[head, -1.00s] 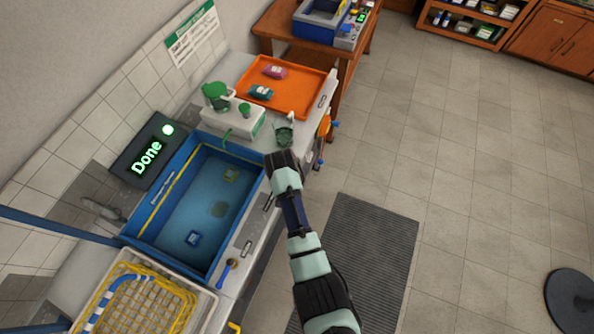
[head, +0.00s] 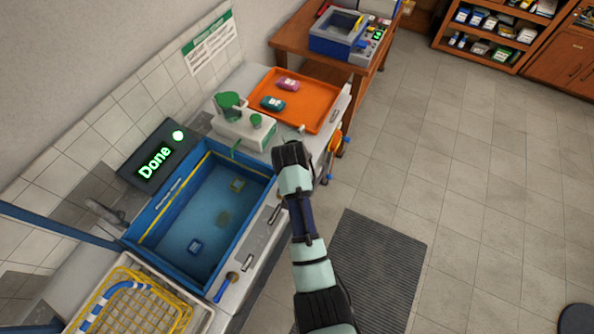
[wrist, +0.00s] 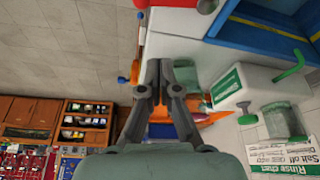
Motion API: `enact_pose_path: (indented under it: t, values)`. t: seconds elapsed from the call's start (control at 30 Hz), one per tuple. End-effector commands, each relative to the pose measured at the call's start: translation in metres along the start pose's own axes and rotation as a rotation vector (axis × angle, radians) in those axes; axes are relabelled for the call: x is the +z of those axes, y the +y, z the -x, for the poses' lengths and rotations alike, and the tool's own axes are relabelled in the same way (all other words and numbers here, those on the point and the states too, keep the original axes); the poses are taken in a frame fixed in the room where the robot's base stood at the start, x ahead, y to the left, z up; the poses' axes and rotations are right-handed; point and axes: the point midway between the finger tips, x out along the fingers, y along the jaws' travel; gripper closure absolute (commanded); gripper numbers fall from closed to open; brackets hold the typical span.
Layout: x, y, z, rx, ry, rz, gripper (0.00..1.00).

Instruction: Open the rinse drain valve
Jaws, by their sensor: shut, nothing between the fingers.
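A short blue handle with a brass fitting (head: 222,289) sits on the front ledge of the blue basin (head: 150,235), near its lower corner. I cannot tell for certain that it is the rinse drain valve. The basin holds water and a few small submerged items. My gripper (wrist: 158,65) is shut and empty in the wrist view. In the head view its black body (head: 291,155) is above the bench front, beyond the basin's far right corner and well away from the blue handle. The fingertips are mostly hidden there.
A white dispenser (head: 244,131) with green parts stands beyond the basin. An orange tray (head: 310,112) holds two small packs. A lit "Done" display (head: 155,162) stands behind the basin. The tiled floor is open at right.

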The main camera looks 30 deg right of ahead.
Motion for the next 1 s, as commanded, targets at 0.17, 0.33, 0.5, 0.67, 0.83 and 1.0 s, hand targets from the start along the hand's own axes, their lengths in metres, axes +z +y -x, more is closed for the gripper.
enact_pose_path:
  t: [0.17,0.33,0.5,0.67,0.83,1.0]
  values:
    - [-0.001,-0.001,0.033,-0.001,0.004,-0.001,1.0]
    - [-0.001,-0.001,0.045,0.0,0.001,-0.001,1.0]
    - [-0.001,-0.001,0.047,0.0,0.001,-0.001,1.0]
    - [-0.001,-0.001,0.047,0.0,0.001,-0.001,1.0]
    - [-0.001,-0.001,0.046,0.0,0.001,-0.001,1.0]
    - [0.003,-0.01,0.059,-0.031,0.04,0.033,1.0]
